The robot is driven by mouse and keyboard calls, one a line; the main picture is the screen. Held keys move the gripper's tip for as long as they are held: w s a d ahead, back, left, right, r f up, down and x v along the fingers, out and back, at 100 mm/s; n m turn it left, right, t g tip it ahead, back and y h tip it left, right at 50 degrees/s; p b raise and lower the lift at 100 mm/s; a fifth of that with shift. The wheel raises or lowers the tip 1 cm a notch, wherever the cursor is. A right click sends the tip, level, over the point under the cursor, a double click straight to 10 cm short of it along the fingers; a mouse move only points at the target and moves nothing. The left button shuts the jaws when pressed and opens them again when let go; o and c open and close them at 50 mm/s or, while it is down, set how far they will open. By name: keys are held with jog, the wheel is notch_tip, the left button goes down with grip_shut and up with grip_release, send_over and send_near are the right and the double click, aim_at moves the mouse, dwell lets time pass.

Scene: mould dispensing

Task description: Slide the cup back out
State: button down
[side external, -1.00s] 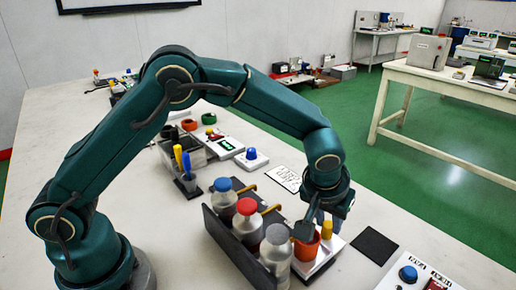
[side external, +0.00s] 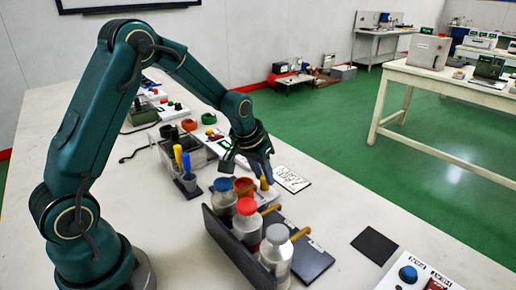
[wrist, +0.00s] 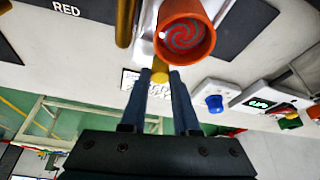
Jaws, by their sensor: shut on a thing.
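The orange cup (side external: 243,186) is beside the blue-capped bottle (side external: 224,200) in the side external view. Its mouth and a swirled red and grey-green inside show in the wrist view (wrist: 186,35). My gripper (wrist: 160,78) is shut on the cup's yellow handle (wrist: 160,70), with a finger on each side. In the side external view my gripper (side external: 265,178) is on the far right side of the cup. The red-capped bottle (side external: 247,222) and the grey-capped bottle (side external: 276,252) stand in the same dark rack. The cup's base and the blue bottle's spout are hidden.
Yellow spouts (side external: 270,209) stick out from the rack over dark pads; one pad is labelled RED (wrist: 66,8). A printed card (side external: 292,179) and a dark square mat (side external: 376,246) lie on the bench to the right. A tool holder (side external: 187,180) stands left of the rack. Bench between card and mat is clear.

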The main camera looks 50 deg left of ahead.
jog(key=shift+a, duration=3.15)
jog(key=c, duration=0.7)
grip_release()
jog(key=shift+o, duration=0.2)
jog(key=shift+d+r, duration=0.1)
jog(key=v, duration=0.5)
